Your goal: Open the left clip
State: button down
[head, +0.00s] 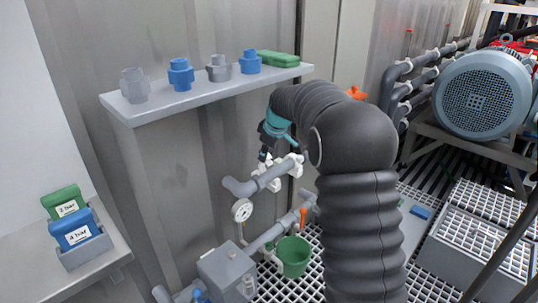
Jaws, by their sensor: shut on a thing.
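A grey pipe (240,187) runs up to the right in front of the grey wall, with white clips around its right part. The left clip (271,182) is partly covered by my gripper. Another white clip (297,163) sits close to its right, partly behind my arm. My gripper (264,155), dark with a teal body, comes down from my black arm and is shut on the left clip from above. The fingertips are small and dark here, and how far the clip is open cannot be told.
A shelf (200,101) with grey and blue fittings and a green block is above left. A round gauge (242,210) hangs below the pipe. A lower pipe with an orange-handled valve (303,216) and a green bucket (293,256) are below. A blue motor (485,95) stands right.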

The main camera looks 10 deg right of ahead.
jog(key=shift+w+a, duration=0.15)
jog(key=shift+w, duration=0.25)
jog(key=shift+f, duration=0.1)
jog(key=c, duration=1)
grip_release()
jog(key=shift+f, duration=0.15)
jog(key=shift+o, duration=0.2)
jog(key=shift+r, duration=0.4)
jog(key=s+d, duration=0.4)
jog(key=s, duration=0.7)
jog(key=shift+s+d+r, duration=0.2)
jog(key=shift+s+d, duration=0.05)
jog(key=shift+d, duration=0.1)
